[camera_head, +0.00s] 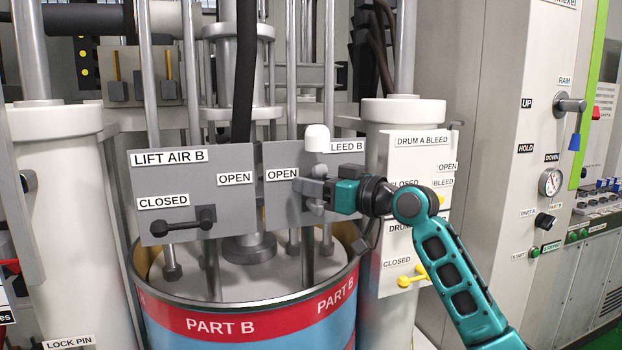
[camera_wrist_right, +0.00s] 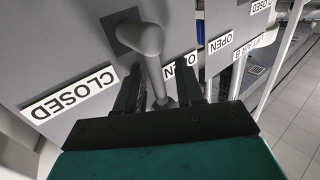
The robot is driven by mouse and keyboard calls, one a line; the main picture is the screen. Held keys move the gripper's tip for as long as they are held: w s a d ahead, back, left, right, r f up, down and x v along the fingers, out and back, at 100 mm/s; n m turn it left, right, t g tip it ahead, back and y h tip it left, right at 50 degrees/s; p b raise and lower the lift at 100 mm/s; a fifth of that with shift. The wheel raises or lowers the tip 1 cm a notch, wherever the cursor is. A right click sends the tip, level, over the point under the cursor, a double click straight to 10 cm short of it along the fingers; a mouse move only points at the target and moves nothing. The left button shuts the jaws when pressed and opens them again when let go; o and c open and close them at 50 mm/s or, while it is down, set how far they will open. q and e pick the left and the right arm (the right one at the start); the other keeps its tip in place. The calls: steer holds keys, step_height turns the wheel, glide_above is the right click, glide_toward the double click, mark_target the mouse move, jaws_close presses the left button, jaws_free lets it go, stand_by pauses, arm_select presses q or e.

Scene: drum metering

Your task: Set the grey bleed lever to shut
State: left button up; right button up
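The BLEED B panel (camera_head: 285,208) is a grey plate above the PART B drum. Its OPEN label (camera_head: 281,174) shows on the left; my right gripper covers much of the panel's right side. My right gripper (camera_head: 308,190) is at this panel. In the right wrist view, the grey bleed lever (camera_wrist_right: 154,70) runs from its pivot down between the two dark fingers of my gripper (camera_wrist_right: 158,88). The fingers stand apart, with gaps beside the lever. The CLOSED label (camera_wrist_right: 72,95) lies left of the lever; an OPEN label is partly hidden by the right finger. My left gripper is not in view.
The LIFT AIR B panel (camera_head: 190,180) with its dark lever (camera_head: 187,222) stands close on the left. The white DRUM A BLEED panel (camera_head: 418,155) is close on the right. The PART B drum (camera_head: 225,325) is below. A white-capped post (camera_head: 317,138) rises above the gripper.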

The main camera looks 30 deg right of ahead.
steer(key=shift+w+a, duration=0.1)
steer(key=shift+w, duration=0.2)
steer(key=shift+c, duration=0.4)
jaws_close()
